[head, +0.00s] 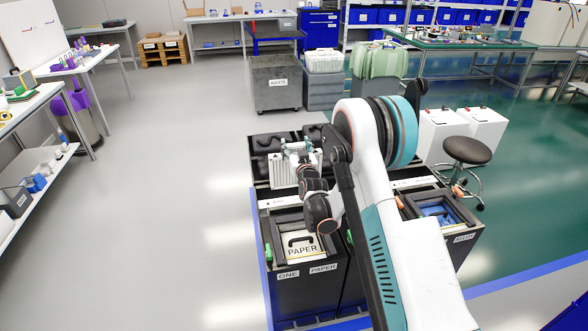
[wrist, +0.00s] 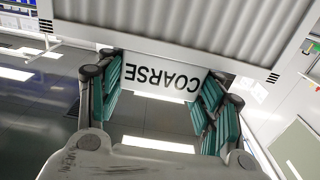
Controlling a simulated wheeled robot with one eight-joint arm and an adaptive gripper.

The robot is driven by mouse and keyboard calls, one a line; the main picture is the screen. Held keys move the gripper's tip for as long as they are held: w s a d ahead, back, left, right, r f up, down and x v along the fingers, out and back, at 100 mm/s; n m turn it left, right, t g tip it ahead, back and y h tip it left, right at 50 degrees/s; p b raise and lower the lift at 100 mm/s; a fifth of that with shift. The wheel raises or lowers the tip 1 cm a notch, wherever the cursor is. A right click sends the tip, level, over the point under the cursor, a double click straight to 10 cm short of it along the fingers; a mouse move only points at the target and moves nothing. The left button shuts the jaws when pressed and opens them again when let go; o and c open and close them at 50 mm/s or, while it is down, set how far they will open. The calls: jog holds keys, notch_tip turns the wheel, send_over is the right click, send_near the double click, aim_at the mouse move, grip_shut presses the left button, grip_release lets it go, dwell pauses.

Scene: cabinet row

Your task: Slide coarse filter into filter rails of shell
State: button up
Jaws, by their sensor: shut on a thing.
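The coarse filter (wrist: 205,28) is a grey pleated panel with a light frame, filling the top of the wrist view. Its white tab reads COARSE, upside down in that view. My gripper (wrist: 160,85) has its teal finger pads on either side of this tab and is shut on it. In the head view, a pale ribbed panel that looks like the filter (head: 284,172) is over the dark cabinet row, by my gripper (head: 298,148). My arm hides part of this area. I cannot make out the shell's filter rails, or whether the filter touches them.
A black open-topped cabinet (head: 303,282) labelled ONE PAPER stands in front, with a PAPER panel (head: 301,248) inside. A cabinet with a blue interior (head: 438,216) is at right. A grey waste bin (head: 276,84) and a stool (head: 467,151) stand nearby. The left floor is clear.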

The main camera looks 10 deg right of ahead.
jog(key=w+f+b, duration=0.1)
jog(key=w+f, duration=0.6)
jog(key=f, duration=0.6)
jog(key=shift+b, duration=0.35)
jog(key=shift+s+f+b, duration=0.1)
jog(key=shift+f+b, duration=0.05)
jog(key=shift+b, duration=0.3)
jog(key=shift+f+b, duration=0.6)
jog(key=shift+f, duration=2.2)
jog(key=shift+a+f, duration=0.1)
jog(key=shift+f, duration=0.15)
dwell(0.4)
dwell(2.4)
